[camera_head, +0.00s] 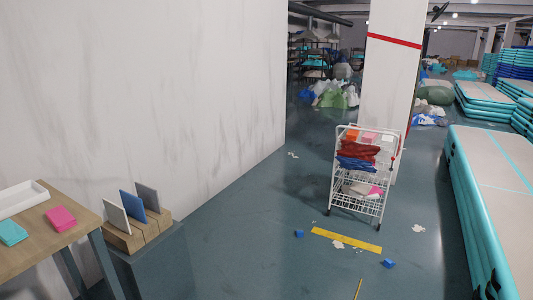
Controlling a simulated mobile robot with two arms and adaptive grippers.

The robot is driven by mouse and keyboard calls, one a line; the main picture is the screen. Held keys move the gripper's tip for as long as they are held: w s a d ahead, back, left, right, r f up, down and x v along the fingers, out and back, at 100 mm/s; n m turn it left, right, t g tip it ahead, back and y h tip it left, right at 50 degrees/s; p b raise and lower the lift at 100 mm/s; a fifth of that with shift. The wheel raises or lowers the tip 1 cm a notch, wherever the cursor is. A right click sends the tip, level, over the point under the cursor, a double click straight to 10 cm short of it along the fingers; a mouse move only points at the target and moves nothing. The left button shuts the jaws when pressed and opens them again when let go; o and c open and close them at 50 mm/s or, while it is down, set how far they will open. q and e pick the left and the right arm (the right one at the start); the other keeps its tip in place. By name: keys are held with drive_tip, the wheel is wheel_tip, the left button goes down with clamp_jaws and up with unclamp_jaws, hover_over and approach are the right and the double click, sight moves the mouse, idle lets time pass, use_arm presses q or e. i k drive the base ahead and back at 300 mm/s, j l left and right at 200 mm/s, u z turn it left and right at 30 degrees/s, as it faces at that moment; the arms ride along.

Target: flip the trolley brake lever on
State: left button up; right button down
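A white wire trolley (357,203) stands upright on the floor, right of centre in the head view, close to a white pillar. It holds folded red cloth (358,151), blue cloth (356,163) and other items on its shelves. Neither of my grippers shows in the head view.
A wooden table (35,238) with a white tray (22,198) stands at the left, beside a block holding upright panels (132,207). Teal inflatable tracks (470,215) line the right. A yellow strip (346,240) and blue blocks (388,263) lie on the floor before the trolley.

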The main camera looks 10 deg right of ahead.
sight(391, 169)
drive_tip(key=i+z, duration=0.35)
drive_tip(key=i, duration=0.2)
drive_tip(key=i+z, duration=0.35)
drive_tip(key=i, duration=0.2)
drive_tip(key=i+j+z, duration=0.35)
drive_tip(key=i, duration=0.15)
drive_tip(key=i+l+u, duration=0.25)
drive_tip(key=i+l, duration=0.35)
drive_tip(key=i, duration=0.3)
drive_tip(key=i+l+u, duration=0.3)
drive_tip(key=i+l, duration=0.45)
drive_tip(key=i+l+u, duration=0.15)
drive_tip(key=l, duration=0.25)
drive_tip(key=i+l+u, duration=0.15)
drive_tip(key=i+l, duration=0.15)
drive_tip(key=l, duration=0.15)
